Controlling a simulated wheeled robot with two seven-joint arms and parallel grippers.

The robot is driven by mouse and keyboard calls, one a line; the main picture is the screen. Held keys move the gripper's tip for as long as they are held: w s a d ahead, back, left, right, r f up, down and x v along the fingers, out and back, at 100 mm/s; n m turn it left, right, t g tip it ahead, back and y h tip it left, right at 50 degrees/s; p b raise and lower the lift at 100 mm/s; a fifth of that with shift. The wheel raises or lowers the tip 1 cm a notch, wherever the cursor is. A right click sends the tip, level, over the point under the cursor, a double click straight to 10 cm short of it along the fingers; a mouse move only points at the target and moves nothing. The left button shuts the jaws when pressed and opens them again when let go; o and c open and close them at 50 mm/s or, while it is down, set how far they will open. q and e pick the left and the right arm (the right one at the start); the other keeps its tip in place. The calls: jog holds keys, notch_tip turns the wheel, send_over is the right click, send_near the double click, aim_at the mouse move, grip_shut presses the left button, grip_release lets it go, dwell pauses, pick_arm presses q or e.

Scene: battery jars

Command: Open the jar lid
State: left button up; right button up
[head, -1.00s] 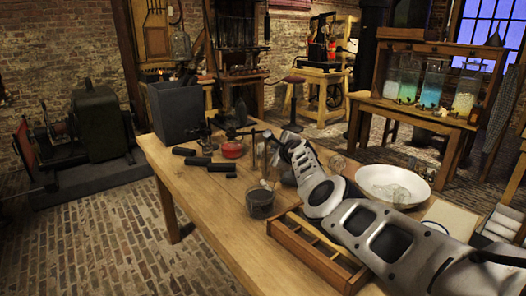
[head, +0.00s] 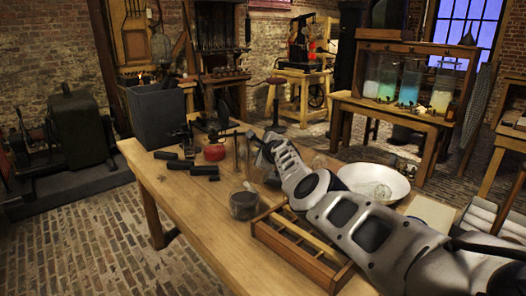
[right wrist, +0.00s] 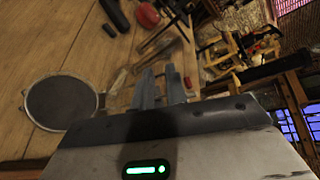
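A squat glass jar (head: 244,205) with dark contents stands upright near the table's front edge, left of the wooden tray. In the right wrist view a round, dark-topped jar (right wrist: 60,102) is at the left. I cannot tell whether a lid sits on it. My right gripper (head: 262,142) is above the table, beyond the jar and apart from it. In the right wrist view its two fingers (right wrist: 161,86) stand close together with a narrow gap, and I see nothing held. Their exact opening is unclear. My left gripper is not in view.
A compartmented wooden tray (head: 300,250) lies under my right forearm. A white bowl (head: 397,180) is to its right. Black cylinders (head: 190,170) and a red item (head: 214,152) are at the left. Jars of coloured liquid (head: 410,82) stand behind. The table's front left is clear.

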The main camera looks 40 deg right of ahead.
jog(key=shift+s, duration=0.1)
jog(key=p+v, duration=0.2)
jog(key=v, duration=1.4)
jog(key=shift+r, duration=0.1)
